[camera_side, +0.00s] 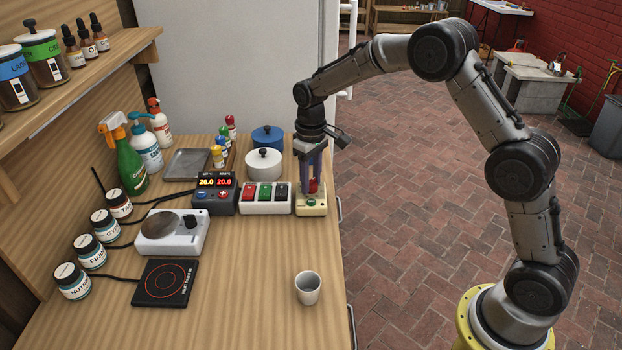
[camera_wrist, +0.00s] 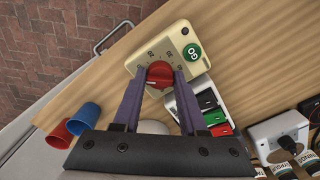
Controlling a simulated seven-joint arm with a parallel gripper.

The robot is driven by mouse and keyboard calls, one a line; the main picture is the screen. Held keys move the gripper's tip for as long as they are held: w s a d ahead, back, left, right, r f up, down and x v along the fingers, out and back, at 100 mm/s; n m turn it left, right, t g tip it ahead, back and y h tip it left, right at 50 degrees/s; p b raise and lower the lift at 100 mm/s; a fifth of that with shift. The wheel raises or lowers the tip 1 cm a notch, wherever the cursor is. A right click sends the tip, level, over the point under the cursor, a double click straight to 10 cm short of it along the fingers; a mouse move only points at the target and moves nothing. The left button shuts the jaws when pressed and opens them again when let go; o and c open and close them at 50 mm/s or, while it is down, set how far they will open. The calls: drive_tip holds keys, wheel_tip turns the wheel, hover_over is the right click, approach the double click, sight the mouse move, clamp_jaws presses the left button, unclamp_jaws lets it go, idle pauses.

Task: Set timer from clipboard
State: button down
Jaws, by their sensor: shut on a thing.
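The timer (camera_side: 319,204) is a small cream box at the right edge of the counter. In the wrist view the timer (camera_wrist: 187,31) shows a round red dial (camera_wrist: 159,74), printed marks around it and a green GO button (camera_wrist: 192,53). My gripper (camera_wrist: 161,77) points down over the timer, with its two purple fingers closed on either side of the red dial. In the side view my gripper (camera_side: 313,183) partly hides the dial. I cannot read the dial's setting. No clipboard can be made out in either view.
A switch box (camera_side: 265,198) with red, green and black switches stands just left of the timer. White and blue pots (camera_side: 264,163) stand behind. A grey cup (camera_side: 308,287) stands at the front right; the counter around it is clear.

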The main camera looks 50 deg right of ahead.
sight(311, 180)
drive_tip(key=shift+r+m, duration=0.15)
drive_tip(key=shift+m, duration=0.65)
drive_tip(key=c, duration=0.7)
unclamp_jaws()
drive_tip(key=shift+c, duration=0.2)
wheel_tip(311, 180, up, 14)
